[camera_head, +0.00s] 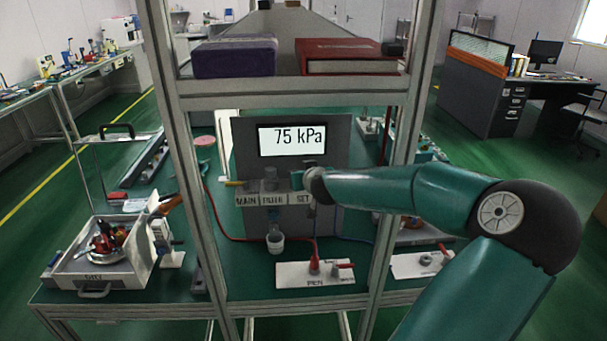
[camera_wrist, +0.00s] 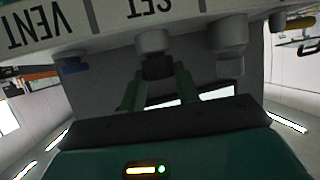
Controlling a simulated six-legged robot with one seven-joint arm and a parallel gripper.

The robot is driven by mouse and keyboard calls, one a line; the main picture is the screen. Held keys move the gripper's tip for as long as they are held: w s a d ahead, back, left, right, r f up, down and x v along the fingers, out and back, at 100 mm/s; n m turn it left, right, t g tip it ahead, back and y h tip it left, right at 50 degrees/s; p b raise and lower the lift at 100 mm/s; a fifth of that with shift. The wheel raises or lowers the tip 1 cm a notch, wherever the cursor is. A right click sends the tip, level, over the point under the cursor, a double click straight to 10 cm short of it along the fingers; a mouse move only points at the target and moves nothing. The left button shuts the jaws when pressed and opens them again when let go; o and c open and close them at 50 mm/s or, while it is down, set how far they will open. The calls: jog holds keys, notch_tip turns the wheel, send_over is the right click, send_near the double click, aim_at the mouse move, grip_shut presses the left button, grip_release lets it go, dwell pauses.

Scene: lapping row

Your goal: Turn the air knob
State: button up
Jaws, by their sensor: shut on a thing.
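The grey control box (camera_head: 340,140) stands on the green bench, with a display (camera_head: 292,139) reading "75 kPa". Its label strip (camera_head: 272,199) shows MAIN, a hard-to-read middle word and SET. My arm reaches in from the right and ends at the SET end of the strip, hiding the knob there in the head view. In the wrist view, which is upside down, my gripper (camera_wrist: 158,75) is shut on a grey knob (camera_wrist: 152,40) at the SET label. Another grey knob (camera_wrist: 230,32) is to its right, and a blue part (camera_wrist: 72,66) is by VENT.
A metal frame upright (camera_head: 400,150) stands close to my arm. A shelf above holds a purple book (camera_head: 235,58) and a red book (camera_head: 345,62). A tray (camera_head: 95,270) is at left.

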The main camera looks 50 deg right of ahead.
jog(key=shift+w+a+r+m+g+h, duration=0.1)
jog(key=shift+w+a+m+g+h, duration=0.05)
jog(key=shift+m+g+h, duration=0.65)
jog(key=shift+w+a+r+m+g+h, duration=0.15)
jog(key=shift+m+g+h, duration=0.45)
jog(key=shift+m, duration=0.3)
jog(key=shift+w+f+m+g+h, duration=0.1)
jog(key=shift+m+g+h, duration=0.35)
jog(key=shift+m+g, duration=0.55)
jog(key=shift+w+f+m+g+h, duration=0.1)
jog(key=shift+m+g+h, duration=0.35)
jog(key=shift+m+g, duration=0.85)
jog(key=shift+g, duration=0.2)
jog(key=shift+m+g+h, duration=0.3)
jog(key=shift+m+g, duration=0.5)
jog(key=shift+g, duration=0.1)
jog(key=o, duration=1)
